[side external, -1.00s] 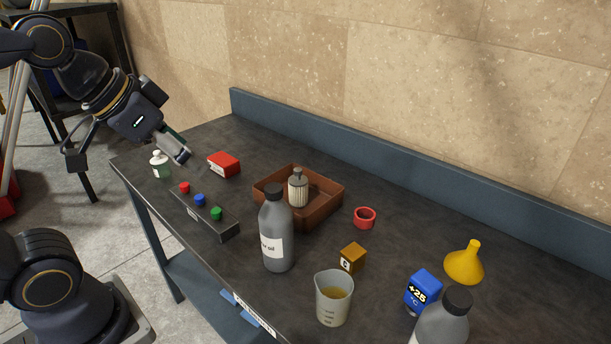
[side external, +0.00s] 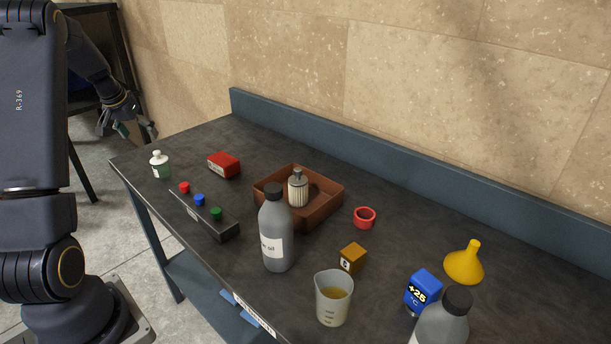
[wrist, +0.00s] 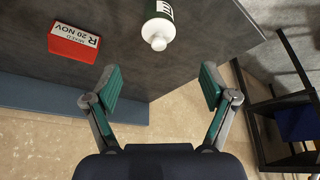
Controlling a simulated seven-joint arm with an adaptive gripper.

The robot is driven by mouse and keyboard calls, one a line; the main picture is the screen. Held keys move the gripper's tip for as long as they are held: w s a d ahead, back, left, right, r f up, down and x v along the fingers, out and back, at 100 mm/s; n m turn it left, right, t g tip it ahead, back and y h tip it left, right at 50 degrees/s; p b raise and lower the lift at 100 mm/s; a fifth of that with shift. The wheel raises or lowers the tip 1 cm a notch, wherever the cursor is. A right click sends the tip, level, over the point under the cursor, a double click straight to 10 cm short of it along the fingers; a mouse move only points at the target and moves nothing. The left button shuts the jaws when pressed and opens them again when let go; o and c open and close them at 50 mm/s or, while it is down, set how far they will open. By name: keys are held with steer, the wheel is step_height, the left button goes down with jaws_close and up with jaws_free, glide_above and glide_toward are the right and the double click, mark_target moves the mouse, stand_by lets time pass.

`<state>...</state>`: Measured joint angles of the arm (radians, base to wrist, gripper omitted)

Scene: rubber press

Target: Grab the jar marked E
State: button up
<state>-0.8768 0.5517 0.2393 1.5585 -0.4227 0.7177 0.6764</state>
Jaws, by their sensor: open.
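The jar marked E (wrist: 160,27) is a small jar with a white cap and a green-and-white label; part of the letter shows, cut by the top edge of the wrist view. In the side view the jar (side external: 160,166) stands upright near the far left end of the table. My gripper (side external: 137,131) is beyond that end of the table, above and left of the jar. In the wrist view my gripper (wrist: 160,80) has its two green-padded fingers wide apart with nothing between them. The jar's cap lies ahead of the gap, apart from both fingers.
A red box (side external: 224,165) lies right of the jar; its label reads R 20 NOV in the wrist view (wrist: 75,42). A button panel (side external: 207,217), brown tray (side external: 325,204) and grey bottle (side external: 277,240) stand nearer. A raised blue-grey edge (side external: 400,176) runs along the wall.

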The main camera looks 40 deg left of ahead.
mark_target(158, 159)
steer(key=x, duration=1.6)
steer(key=shift+w, duration=0.1)
steer(key=shift+c, duration=0.2)
steer(key=shift+r, duration=0.1)
steer(key=c, duration=1.3)
